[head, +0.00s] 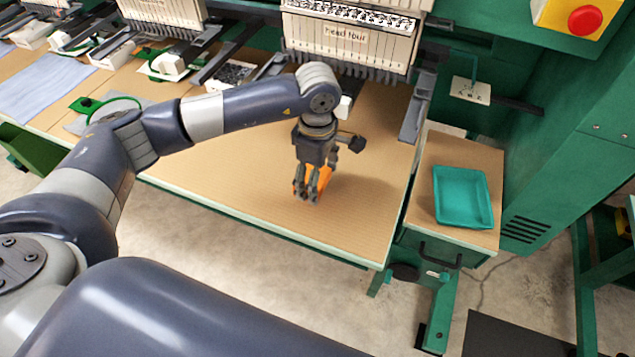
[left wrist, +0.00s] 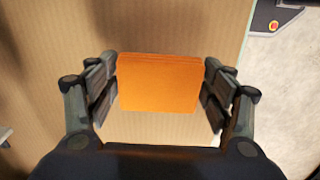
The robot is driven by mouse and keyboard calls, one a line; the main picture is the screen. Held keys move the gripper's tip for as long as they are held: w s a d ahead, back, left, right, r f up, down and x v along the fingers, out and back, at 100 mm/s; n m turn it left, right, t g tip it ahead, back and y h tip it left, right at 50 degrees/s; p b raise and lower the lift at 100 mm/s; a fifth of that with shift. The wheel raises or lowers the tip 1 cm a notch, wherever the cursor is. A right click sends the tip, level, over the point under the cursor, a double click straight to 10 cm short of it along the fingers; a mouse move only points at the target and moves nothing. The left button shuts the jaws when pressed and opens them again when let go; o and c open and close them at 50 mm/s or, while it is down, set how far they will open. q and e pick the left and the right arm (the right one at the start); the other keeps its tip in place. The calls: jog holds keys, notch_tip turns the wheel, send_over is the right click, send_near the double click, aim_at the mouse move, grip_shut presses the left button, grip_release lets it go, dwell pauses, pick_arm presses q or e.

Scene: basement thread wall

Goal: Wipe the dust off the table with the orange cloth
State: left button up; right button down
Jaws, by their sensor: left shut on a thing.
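The table (head: 240,195) has a tan ribbed top with a green front edge. My left gripper (head: 313,197) points down over its right part and is shut on the orange cloth (head: 325,180). In the left wrist view the folded orange cloth (left wrist: 158,82) fills the space between the two fingers of my left gripper (left wrist: 160,97), with the table top (left wrist: 60,30) behind it. The fingers partly hide the cloth in the head view. I cannot tell whether the cloth touches the table. I can make out no clear dust. My right gripper is not in view.
An embroidery machine head (head: 345,40) overhangs the table's back edge. A green hoop (head: 115,108) and pale blue fabric (head: 40,85) lie to the left. A teal tray (head: 463,197) sits on a small cabinet to the right. The tabletop around my left gripper looks clear.

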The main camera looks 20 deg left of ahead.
pick_arm(q)
jog(key=shift+d+r, duration=0.1)
jog(key=shift+r, duration=0.55)
jog(key=shift+r+p, duration=0.45)
jog(key=shift+r, duration=0.3)
jog(key=shift+r+p, duration=0.3)
jog(key=shift+r, duration=0.85)
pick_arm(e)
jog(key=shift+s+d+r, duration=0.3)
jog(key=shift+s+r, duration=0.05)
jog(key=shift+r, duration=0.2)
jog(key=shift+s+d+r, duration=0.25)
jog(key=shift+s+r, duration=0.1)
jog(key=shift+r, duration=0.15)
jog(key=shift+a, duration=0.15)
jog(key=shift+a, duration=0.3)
